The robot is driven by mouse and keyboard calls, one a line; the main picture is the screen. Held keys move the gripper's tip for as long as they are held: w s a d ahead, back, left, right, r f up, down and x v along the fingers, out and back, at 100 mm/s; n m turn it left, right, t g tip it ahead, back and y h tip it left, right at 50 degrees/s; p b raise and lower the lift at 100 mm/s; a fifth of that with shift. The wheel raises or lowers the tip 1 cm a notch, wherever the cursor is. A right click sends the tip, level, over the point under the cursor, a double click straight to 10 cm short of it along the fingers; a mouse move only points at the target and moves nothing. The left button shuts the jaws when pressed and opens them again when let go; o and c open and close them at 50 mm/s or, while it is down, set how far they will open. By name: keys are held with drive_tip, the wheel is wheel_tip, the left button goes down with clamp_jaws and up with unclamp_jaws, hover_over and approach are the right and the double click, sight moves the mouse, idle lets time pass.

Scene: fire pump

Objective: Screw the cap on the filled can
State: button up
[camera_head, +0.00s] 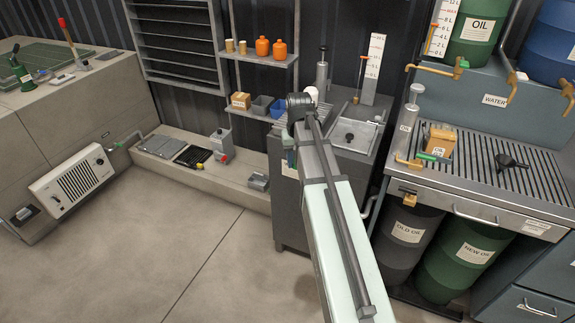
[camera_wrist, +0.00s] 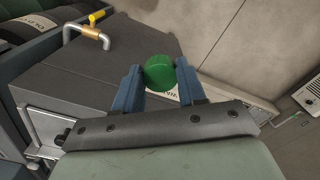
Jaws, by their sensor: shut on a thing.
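A round green cap (camera_wrist: 159,72) sits between the two blue fingers of my gripper (camera_wrist: 160,82) in the wrist view, and the gripper is shut on it. The fingers grip it from both sides. In the head view my arm hides the fingers and the cap. I cannot tell whether anything is directly under the cap.
The slotted bench (camera_head: 518,180) carries brass taps (camera_head: 436,70) above the can and a black funnel (camera_head: 511,161) to its right. A grey sink (camera_head: 354,133) stands left of the bench. Shelves (camera_head: 258,58) hold orange bottles. The floor (camera_head: 150,235) is clear.

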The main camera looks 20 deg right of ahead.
drive_tip(key=w+d+r+m, duration=0.3)
drive_tip(key=w+d, duration=0.2)
drive_tip(key=d, duration=0.5)
drive_tip(key=w+d+r+m, duration=0.3)
drive_tip(key=w+d, duration=0.3)
drive_tip(key=d, duration=0.4)
drive_tip(key=w+d+r+m, duration=0.3)
drive_tip(key=w+d, duration=0.2)
drive_tip(key=d, duration=0.5)
wheel_tip(320, 180, up, 8)
drive_tip(key=m, duration=0.7)
hover_over(446, 125)
drive_tip(key=shift+r, duration=0.15)
drive_tip(key=shift+f, duration=1.95)
drive_tip(key=shift+f, duration=1.25)
